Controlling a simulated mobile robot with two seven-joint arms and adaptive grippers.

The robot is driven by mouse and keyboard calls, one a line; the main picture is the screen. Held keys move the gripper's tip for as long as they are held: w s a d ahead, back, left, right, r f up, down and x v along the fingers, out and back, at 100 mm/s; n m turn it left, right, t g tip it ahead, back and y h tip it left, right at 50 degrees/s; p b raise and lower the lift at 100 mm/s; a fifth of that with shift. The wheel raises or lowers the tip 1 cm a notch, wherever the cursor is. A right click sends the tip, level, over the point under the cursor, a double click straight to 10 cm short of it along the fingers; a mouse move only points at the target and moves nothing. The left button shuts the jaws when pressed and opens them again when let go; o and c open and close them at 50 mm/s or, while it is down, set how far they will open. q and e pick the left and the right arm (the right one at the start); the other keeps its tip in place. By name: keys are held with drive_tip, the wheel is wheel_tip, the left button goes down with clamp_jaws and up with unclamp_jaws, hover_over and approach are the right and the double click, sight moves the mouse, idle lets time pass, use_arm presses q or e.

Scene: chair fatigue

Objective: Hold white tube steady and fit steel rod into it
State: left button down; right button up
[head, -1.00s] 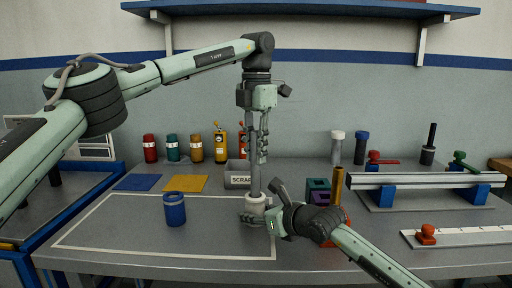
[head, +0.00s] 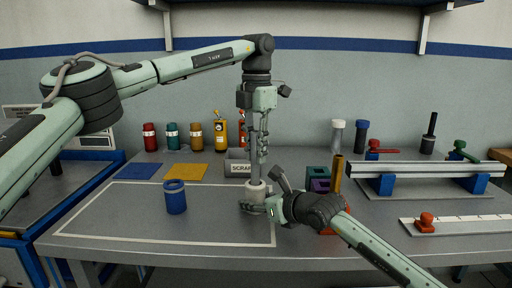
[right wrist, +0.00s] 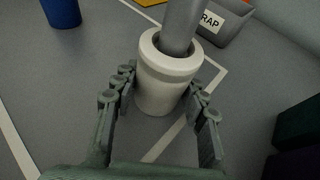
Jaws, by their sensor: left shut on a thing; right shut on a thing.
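The white tube (head: 256,193) stands upright on the grey table, and it shows from above in the right wrist view (right wrist: 165,90). My right gripper (right wrist: 160,88) is shut on it, one finger on each side. The steel rod (head: 256,170) is grey and near upright, and my left gripper (head: 259,146) is shut on it above the tube. In the right wrist view the rod's lower end (right wrist: 181,28) is inside the tube's mouth, with a dark gap showing around it. How deep it sits is hidden by the tube wall.
A blue cup (head: 175,197) stands left inside the white outline. The SCRAP bin (head: 238,168) is just behind the tube. Green and purple blocks (head: 317,178) and an orange-brown cylinder (head: 337,173) stand close to the right arm. A rail (head: 425,169) lies further right.

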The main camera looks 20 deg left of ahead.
use_arm(q)
drive_tip(key=shift+f, duration=1.65)
drive_tip(key=c, duration=1.3)
unclamp_jaws()
wheel_tip(320, 180, up, 12)
drive_tip(key=shift+r, duration=0.1)
use_arm(e)
drive_tip(key=o, duration=1.3)
drive_tip(key=shift+c, duration=0.2)
